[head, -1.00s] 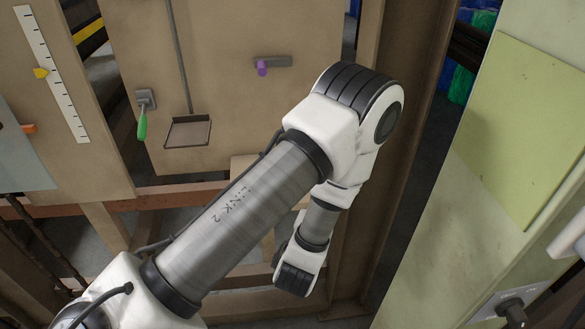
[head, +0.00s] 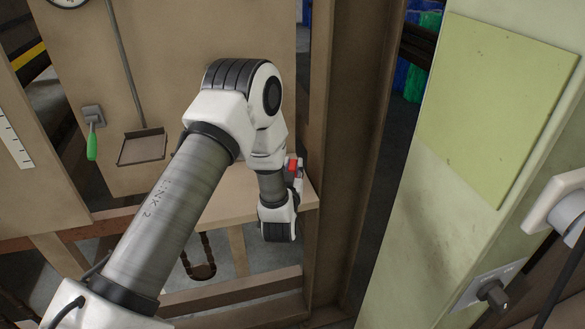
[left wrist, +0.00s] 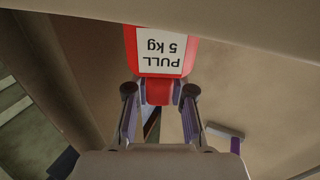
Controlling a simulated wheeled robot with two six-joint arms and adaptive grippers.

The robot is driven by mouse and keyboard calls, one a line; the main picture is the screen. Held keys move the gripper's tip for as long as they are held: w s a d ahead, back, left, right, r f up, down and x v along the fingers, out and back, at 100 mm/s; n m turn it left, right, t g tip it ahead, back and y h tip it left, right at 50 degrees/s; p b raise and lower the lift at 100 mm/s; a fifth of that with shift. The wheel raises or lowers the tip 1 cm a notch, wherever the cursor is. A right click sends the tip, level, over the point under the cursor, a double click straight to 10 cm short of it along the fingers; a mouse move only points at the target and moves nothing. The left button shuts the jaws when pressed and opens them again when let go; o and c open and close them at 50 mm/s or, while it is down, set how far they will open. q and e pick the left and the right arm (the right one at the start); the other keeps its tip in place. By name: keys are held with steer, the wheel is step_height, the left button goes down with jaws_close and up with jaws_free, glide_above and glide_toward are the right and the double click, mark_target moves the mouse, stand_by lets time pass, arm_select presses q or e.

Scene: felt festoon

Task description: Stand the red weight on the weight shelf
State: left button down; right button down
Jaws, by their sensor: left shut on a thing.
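The red weight (left wrist: 162,82) shows in the left wrist view with a white label reading "PULL 5 kg", upside down in that picture. My left gripper (left wrist: 159,94) is shut on its narrow red end. In the head view only a small red part of the weight (head: 293,165) shows beside my left wrist, and the gripper (head: 297,181) is mostly hidden by the arm. A flat wooden ledge (head: 245,203), which may be the weight shelf, lies behind and below the wrist. I cannot tell whether the weight touches it. My right gripper is not in view.
A brown post (head: 352,140) stands close right of the wrist. A pale green cabinet (head: 425,210) fills the right. A dark loop (head: 200,265) hangs below the ledge.

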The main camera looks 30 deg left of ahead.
arm_select(q)
steer(key=shift+w+f, duration=0.1)
steer(key=shift+f, duration=0.45)
steer(key=c, duration=1)
jaws_free()
steer(key=shift+f, duration=0.1)
